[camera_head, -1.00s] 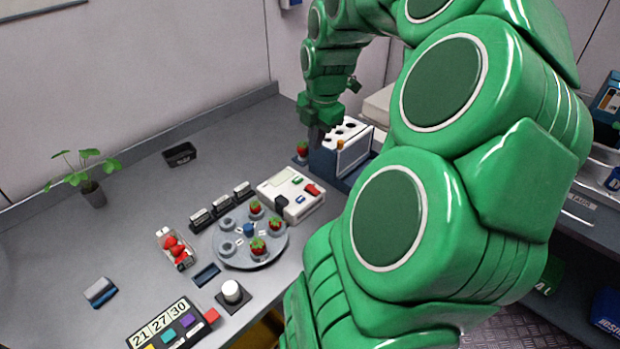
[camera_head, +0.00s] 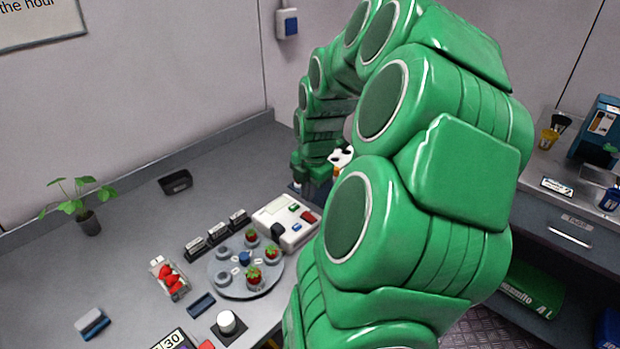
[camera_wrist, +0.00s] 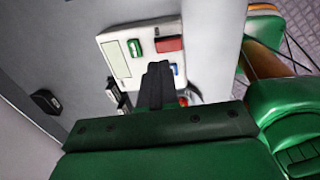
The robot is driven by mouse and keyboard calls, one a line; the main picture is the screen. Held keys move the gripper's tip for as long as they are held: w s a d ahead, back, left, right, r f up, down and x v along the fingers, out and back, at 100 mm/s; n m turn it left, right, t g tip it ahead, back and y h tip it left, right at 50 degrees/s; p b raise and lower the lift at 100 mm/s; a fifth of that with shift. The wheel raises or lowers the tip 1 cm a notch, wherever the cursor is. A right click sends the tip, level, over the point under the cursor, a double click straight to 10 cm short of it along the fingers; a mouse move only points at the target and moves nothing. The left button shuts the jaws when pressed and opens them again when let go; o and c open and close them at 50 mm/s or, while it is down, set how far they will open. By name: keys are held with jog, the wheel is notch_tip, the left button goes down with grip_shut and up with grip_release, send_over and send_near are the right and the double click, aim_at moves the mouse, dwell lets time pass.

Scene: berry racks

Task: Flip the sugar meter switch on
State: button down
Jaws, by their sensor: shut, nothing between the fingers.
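A white box-shaped device (camera_head: 270,212) with a pale display, likely the sugar meter, sits at the bench's right side. The wrist view shows its casing (camera_wrist: 146,36), a green switch-like part (camera_wrist: 135,48), a red block (camera_wrist: 169,44) and a blue button (camera_wrist: 175,69). Whether the switch is on cannot be read. My gripper (camera_wrist: 158,72) is shut and empty, its dark fingers pointing at the device and overlapping its lower part in the wrist view. In the head view my gripper (camera_head: 312,192) is just behind the device; contact cannot be told.
A round grey turntable (camera_head: 222,290) with several strawberries stands left of the device, beside small black labelled blocks (camera_head: 217,233). A box with holes (camera_head: 341,157) is mostly hidden behind my arm.

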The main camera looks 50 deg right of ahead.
aim_at(306, 214)
jog(key=shift+w+f, duration=0.2)
jog(key=shift+f, duration=1.25)
jog(key=shift+w+f, duration=0.15)
jog(key=shift+f, duration=1.25)
jog(key=shift+w+f, duration=0.1)
jog(key=shift+f, duration=0.1)
jog(key=shift+s+r, duration=0.2)
jog(key=shift+s, duration=0.6)
jog(key=shift+r, duration=0.1)
notch_tip(306, 214, up, 14)
jog(key=s, duration=0.2)
jog(key=shift+f, duration=0.2)
jog(key=shift+w, duration=0.15)
